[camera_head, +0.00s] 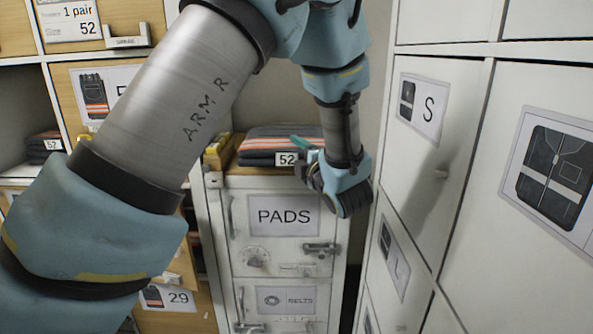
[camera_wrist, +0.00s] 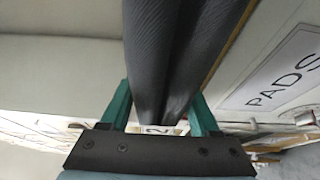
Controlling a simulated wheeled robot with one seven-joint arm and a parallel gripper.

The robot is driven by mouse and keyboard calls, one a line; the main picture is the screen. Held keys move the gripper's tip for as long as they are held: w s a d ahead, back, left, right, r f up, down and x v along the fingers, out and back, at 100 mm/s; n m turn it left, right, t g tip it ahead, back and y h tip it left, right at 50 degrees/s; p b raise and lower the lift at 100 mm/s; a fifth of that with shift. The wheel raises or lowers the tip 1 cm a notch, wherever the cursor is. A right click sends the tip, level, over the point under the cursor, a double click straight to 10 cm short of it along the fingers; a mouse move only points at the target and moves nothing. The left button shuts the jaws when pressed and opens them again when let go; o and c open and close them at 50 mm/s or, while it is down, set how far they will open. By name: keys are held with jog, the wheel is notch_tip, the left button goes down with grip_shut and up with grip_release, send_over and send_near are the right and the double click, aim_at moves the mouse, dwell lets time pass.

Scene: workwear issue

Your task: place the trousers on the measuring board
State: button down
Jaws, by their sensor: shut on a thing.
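The folded dark trousers (camera_head: 270,143) have orange and pale stripes and a white tag reading 52. They are over the top of the PADS cabinet. My gripper (camera_head: 308,150) is at their right end, with a teal finger showing. In the wrist view the dark folded cloth (camera_wrist: 150,50) runs between the two teal fingers of my gripper (camera_wrist: 158,108), which is shut on it. A tan wooden surface (camera_head: 240,170) shows under the trousers; I cannot tell if it is the measuring board, or whether the trousers touch it.
The white PADS cabinet (camera_head: 284,240) stands below. A yellow object (camera_head: 217,152) is left of the trousers. White lockers (camera_head: 420,150) stand close on the right. Wooden shelving on the left holds another folded dark stack (camera_head: 45,145) tagged 52.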

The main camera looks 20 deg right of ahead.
jog(key=shift+f, duration=2.1)
jog(key=shift+f+b, duration=0.15)
jog(key=shift+b, duration=0.15)
jog(key=shift+c, duration=0.6)
grip_release()
jog(key=s, duration=1.2)
jog(key=shift+a, duration=0.2)
